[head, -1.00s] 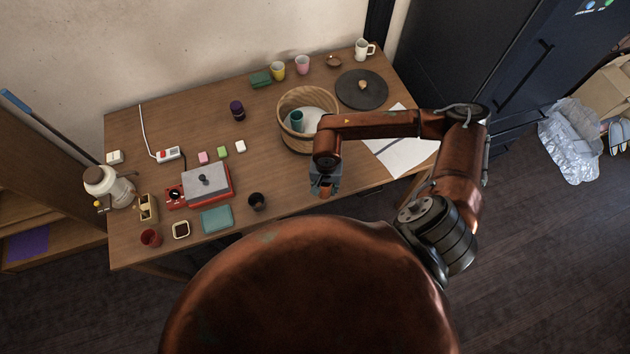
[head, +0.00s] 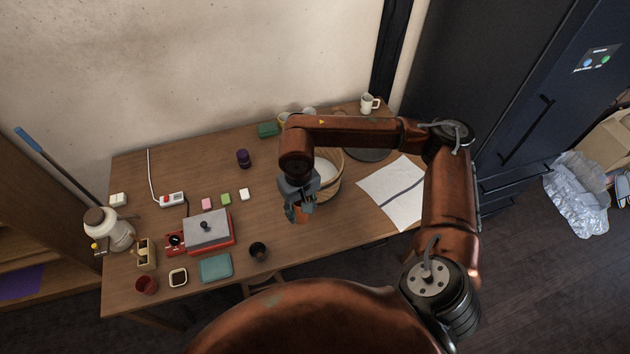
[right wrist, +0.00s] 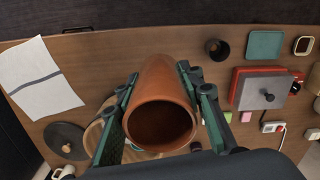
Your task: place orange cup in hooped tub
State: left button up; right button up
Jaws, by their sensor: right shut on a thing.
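The orange cup (right wrist: 158,85) is between the fingers of my right gripper (right wrist: 160,110) in the right wrist view, its open mouth toward the camera. In the head view the right gripper (head: 299,212) is shut on the orange cup (head: 303,213), which shows only as a small patch. It is held above the table, just in front and left of the hooped tub (head: 331,187). The tub is a round wooden vessel with a pale inside, partly hidden by my right arm. In the right wrist view the tub (right wrist: 95,137) lies behind the gripper, mostly covered. My left gripper is not in view.
A dark round lid (head: 368,153) and a white sheet with a dark stripe (head: 395,192) lie right of the tub. A white mug (head: 369,103) stands behind.

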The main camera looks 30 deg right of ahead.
aim_at(324, 175)
jog(key=k, duration=0.5)
jog(key=z, duration=0.55)
jog(key=i, duration=1.25)
jog(key=u, duration=0.7)
